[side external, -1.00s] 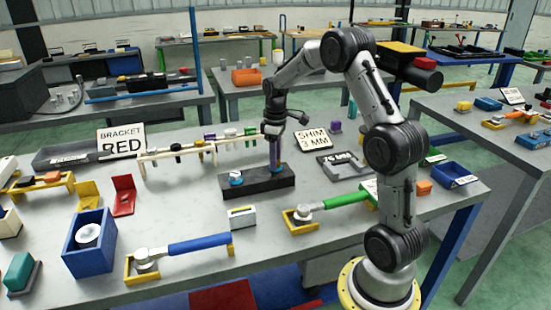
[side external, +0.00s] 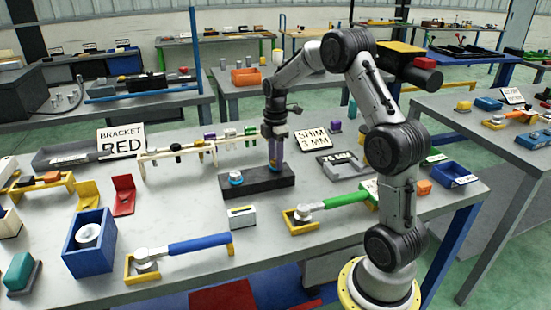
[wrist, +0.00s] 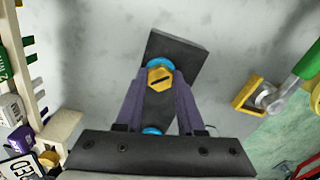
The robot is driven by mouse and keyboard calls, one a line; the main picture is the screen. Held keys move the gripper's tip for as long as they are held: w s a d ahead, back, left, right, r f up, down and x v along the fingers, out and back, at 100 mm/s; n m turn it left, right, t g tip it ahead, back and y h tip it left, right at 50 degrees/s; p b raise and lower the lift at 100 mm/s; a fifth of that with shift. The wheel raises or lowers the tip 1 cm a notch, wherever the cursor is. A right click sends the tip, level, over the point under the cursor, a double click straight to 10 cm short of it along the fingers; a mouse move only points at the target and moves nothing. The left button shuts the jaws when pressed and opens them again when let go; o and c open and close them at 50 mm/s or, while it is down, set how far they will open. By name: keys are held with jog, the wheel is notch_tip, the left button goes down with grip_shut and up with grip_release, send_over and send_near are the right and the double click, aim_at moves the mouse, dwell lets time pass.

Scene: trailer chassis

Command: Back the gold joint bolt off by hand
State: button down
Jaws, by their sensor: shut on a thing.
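The gold joint bolt (wrist: 159,78), a hex head with a dark slot, sits between my two purple fingers in the wrist view. A blue ring shows around its far side. My gripper (wrist: 160,84) is shut on the bolt head, with a finger on either side. In the side view my gripper (side external: 276,165) points straight down over the right part of the dark chassis bar (side external: 262,187), and the bolt is mostly hidden by the fingers. A second blue joint (side external: 236,178) is at the bar's left end; the wrist view shows its blue edge (wrist: 153,131).
A rack (side external: 165,153) with several coloured pieces stands behind the bar. A small white-grey box (side external: 242,217), a blue-handled wrench (side external: 198,244) and a green-handled wrench (side external: 345,199) lie in front. The tabletop close around the bar is mostly clear.

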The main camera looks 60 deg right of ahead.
jog(key=shift+s+f+n, duration=0.2)
jog(key=shift+f+n, duration=0.1)
jog(key=shift+n, duration=0.3)
jog(key=c, duration=0.5)
grip_release()
jog(key=shift+w+r, duration=0.1)
jog(key=shift+r, duration=0.1)
jog(key=shift+w+r, duration=0.1)
jog(key=shift+r, duration=0.4)
notch_tip(320, 180, up, 13)
jog(key=shift+f, duration=0.15)
